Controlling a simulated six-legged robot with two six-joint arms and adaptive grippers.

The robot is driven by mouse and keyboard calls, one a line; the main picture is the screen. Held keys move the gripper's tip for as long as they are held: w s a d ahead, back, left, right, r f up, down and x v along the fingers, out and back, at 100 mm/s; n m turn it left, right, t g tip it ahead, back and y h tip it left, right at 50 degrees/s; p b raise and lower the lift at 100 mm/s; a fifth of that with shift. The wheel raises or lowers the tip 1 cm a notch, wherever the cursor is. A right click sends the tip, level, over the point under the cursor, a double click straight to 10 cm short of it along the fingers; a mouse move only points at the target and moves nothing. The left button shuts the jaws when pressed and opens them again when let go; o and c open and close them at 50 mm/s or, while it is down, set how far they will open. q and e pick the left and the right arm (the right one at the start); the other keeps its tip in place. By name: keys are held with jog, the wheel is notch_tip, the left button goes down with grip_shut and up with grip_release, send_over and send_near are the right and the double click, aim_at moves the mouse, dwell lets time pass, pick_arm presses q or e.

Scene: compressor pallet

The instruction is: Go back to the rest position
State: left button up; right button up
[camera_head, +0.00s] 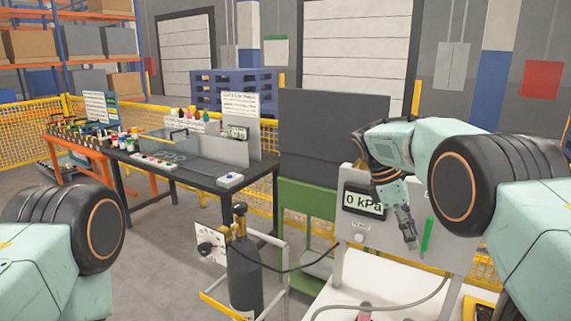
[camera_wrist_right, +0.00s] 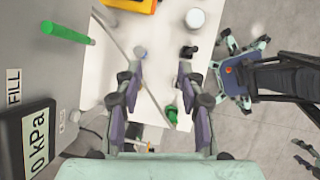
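My right gripper (camera_head: 406,228) hangs in front of the grey panel with the "0 kPa" display (camera_head: 363,201), its fingers pointing down, left of the green handle (camera_head: 427,235). In the right wrist view the gripper (camera_wrist_right: 160,70) has its two fingers spread apart with nothing between them. It is above the white pallet top (camera_wrist_right: 165,25). The green handle (camera_wrist_right: 65,33) and the display (camera_wrist_right: 38,138) lie to its left there, apart from the fingers. My left gripper does not show in the head view; only part of my left arm does.
A black gas cylinder (camera_head: 244,275) with a hose stands left of the panel. A dark workbench (camera_head: 190,178) with bottles and boards is farther left. A green stand (camera_head: 310,220) is behind. A white cylindrical object (camera_wrist_right: 196,18) and small black and green parts are on the pallet top.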

jog(key=s+f+m+y, duration=0.2)
jog(key=s+f, duration=0.2)
jog(key=f, duration=1.2)
jog(key=s+a+f+m+y, duration=0.2)
jog(key=s+a+f+m, duration=0.1)
jog(key=s+f, duration=0.85)
jog(key=s+a+f+m+t+y, duration=0.1)
jog(key=s+f+m, duration=0.4)
jog(key=s, duration=0.9)
jog(key=s+r+m, duration=0.3)
jog(key=s+m, duration=0.1)
jog(key=s, duration=1.1)
notch_tip(320, 180, down, 20)
jog(key=t+b, duration=0.1)
jog(key=b, duration=1.8)
jog(key=shift+b, duration=0.35)
jog(key=shift+a+r, duration=0.1)
jog(key=shift+r, duration=0.1)
